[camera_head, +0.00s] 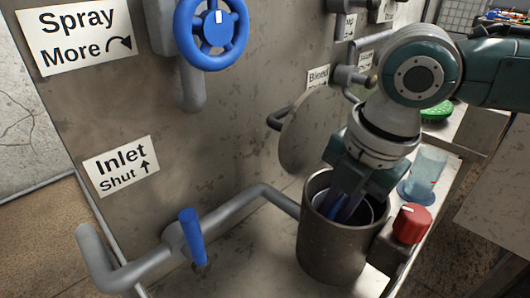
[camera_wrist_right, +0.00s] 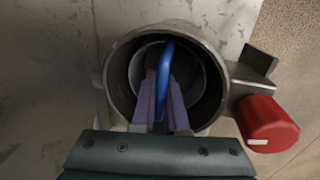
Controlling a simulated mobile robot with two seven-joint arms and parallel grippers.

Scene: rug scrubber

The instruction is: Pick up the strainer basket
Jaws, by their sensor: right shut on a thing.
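The strainer basket (camera_wrist_right: 190,68) sits inside a round grey metal housing (camera_head: 330,250). Its blue handle (camera_wrist_right: 166,52) arches up inside the opening and also shows in the head view (camera_head: 333,212). My right gripper (camera_head: 345,205) reaches down into the housing from above. In the right wrist view its purple fingers (camera_wrist_right: 164,92) are closed on the blue handle. The lower part of the basket is hidden by the housing wall and the fingers. My left gripper is not in view.
A red knob (camera_head: 411,224) and a clear blue cup (camera_head: 424,175) stand right of the housing. A round lid (camera_head: 305,130) stands open behind it. A blue-levered inlet pipe (camera_head: 191,236) runs in from the left. A blue wheel (camera_head: 211,32) is on the wall.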

